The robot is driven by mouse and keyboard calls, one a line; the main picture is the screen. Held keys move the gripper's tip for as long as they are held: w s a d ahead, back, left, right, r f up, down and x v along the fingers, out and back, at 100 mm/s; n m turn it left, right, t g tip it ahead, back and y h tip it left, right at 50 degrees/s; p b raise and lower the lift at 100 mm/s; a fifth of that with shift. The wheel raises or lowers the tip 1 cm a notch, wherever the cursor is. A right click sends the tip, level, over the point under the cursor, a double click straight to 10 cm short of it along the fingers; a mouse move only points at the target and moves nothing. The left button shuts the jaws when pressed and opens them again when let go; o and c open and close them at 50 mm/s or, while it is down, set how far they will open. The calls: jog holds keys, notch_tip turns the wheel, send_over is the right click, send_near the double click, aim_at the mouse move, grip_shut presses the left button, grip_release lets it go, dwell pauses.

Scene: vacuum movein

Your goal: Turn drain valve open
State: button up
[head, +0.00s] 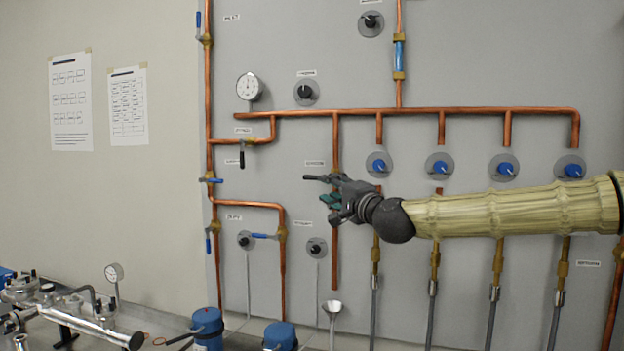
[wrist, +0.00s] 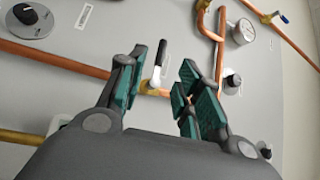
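A valve lever (wrist: 160,60) with a black grip and pale stem shows in the wrist view. It stands across its copper pipe (wrist: 105,74), joined at a small brass body. My gripper (wrist: 163,66) is open, with green-padded fingers on either side of the lever in that view. Contact with it cannot be told. In the head view my gripper (head: 322,190) is in front of the vertical pipe (head: 335,255) below the manifold and hides that valve's body. Labels are too small to read surely.
Another black-handled valve (head: 242,157) hangs left of my gripper. A gauge (head: 249,87) and a black knob (head: 305,92) are above. Blue knobs (head: 378,166) line the right side, behind and above my arm. Blue canisters (head: 207,328) stand below.

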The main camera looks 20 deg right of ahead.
aim_at(316, 179)
jog(key=shift+d+p+x, duration=0.15)
jog(key=shift+p+x, duration=0.65)
jog(key=shift+x, duration=1.85)
jog(key=shift+d+p+x, duration=0.1)
jog(key=shift+p+x, duration=0.7)
jog(key=shift+x, duration=1.8)
jog(key=shift+r, duration=0.1)
grip_shut()
